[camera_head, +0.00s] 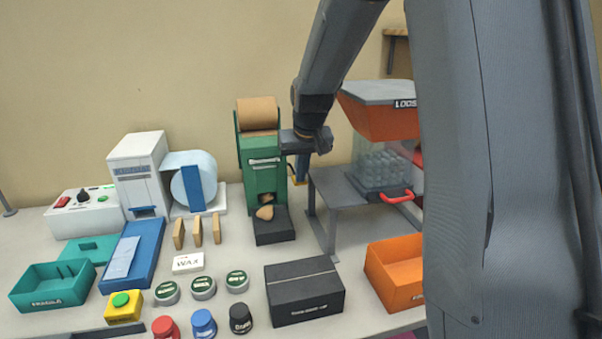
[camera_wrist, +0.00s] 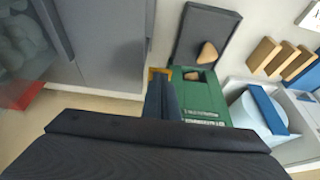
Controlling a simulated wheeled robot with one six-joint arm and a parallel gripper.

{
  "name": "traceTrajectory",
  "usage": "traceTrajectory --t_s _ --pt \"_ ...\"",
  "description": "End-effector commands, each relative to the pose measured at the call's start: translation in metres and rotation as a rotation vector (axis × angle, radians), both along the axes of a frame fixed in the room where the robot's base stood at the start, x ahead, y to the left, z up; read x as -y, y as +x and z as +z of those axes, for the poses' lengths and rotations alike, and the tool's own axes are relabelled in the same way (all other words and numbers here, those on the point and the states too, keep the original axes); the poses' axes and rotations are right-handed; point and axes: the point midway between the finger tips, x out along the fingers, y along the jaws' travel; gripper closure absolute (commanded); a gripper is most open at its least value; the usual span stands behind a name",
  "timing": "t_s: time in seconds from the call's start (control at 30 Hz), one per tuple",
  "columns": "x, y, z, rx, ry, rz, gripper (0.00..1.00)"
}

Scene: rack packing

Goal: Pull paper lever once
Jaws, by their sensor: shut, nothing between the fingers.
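A green paper dispenser (camera_head: 263,170) with a brown paper roll (camera_head: 258,113) on top stands at the back centre. A small yellow-orange part, which looks like its lever (camera_head: 292,179), shows at the dispenser's right side. In the wrist view the yellow part (camera_wrist: 158,72) lies right at my fingertips. My gripper (camera_head: 302,178) points down beside the dispenser's right side, shut and empty; its dark blue fingers (camera_wrist: 161,82) also show in the wrist view. I cannot tell whether they touch the lever, which is partly hidden. A crumpled brown paper piece (camera_head: 265,212) lies at the dispenser's black tray (camera_head: 275,236).
A grey stand (camera_head: 327,190) with a clear bin (camera_head: 380,165) and red handle (camera_head: 397,196) is close on the right. A blue-white roll unit (camera_head: 190,180) stands left. A black box (camera_head: 304,291) and orange bin (camera_head: 396,270) are in front.

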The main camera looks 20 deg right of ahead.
Motion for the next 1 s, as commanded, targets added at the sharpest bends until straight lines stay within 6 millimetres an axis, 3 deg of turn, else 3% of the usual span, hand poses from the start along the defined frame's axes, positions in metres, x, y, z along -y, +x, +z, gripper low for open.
traceTrajectory --t_s 0.17,0.47,1.0 --pt "0.0 -0.001 0.009 0.0 0.0 0.0 1.0" --pt "-0.001 -0.004 0.048 0.003 -0.001 0.001 1.0" --pt "-0.003 -0.039 0.124 0.003 0.0 0.0 1.0"
